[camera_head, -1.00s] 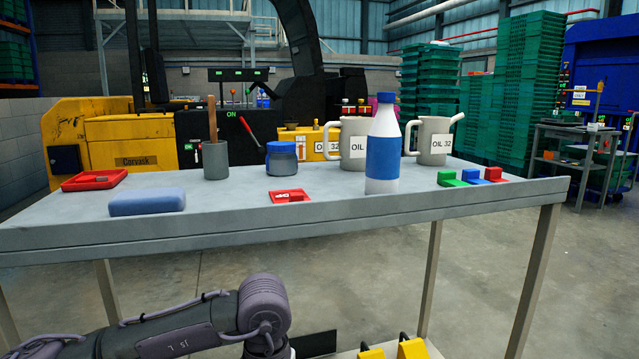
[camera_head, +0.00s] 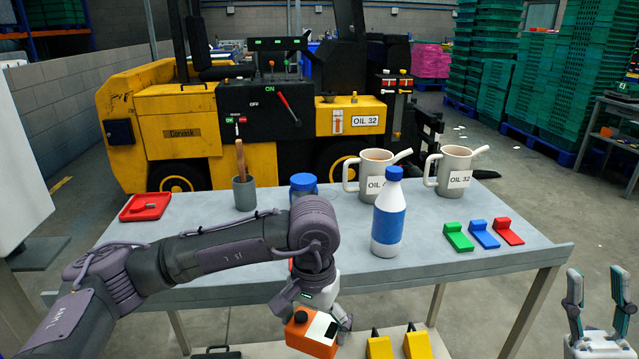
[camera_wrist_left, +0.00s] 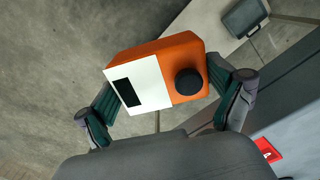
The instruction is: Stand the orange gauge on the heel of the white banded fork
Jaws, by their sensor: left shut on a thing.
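The orange gauge (camera_head: 312,332) is a small box with a white face panel, a dark rectangle and a black knob. My left gripper (camera_head: 322,316) is shut on it and holds it in front of the table's near edge. In the left wrist view the gauge (camera_wrist_left: 158,78) sits tilted between the two fingers. My right gripper (camera_head: 598,283) is open and empty at the lower right, apart from the table. I cannot make out a white banded fork in either view; dark parts at the machine's right end (camera_head: 428,135) are too small to tell.
The grey table (camera_head: 330,268) carries a blue-capped bottle (camera_head: 388,215), two oil jugs (camera_head: 455,172), coloured blocks (camera_head: 484,234) and a red tray (camera_head: 146,206). Yellow wedges (camera_head: 416,345) stand low in front. The yellow machine (camera_head: 165,130) stands behind the table.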

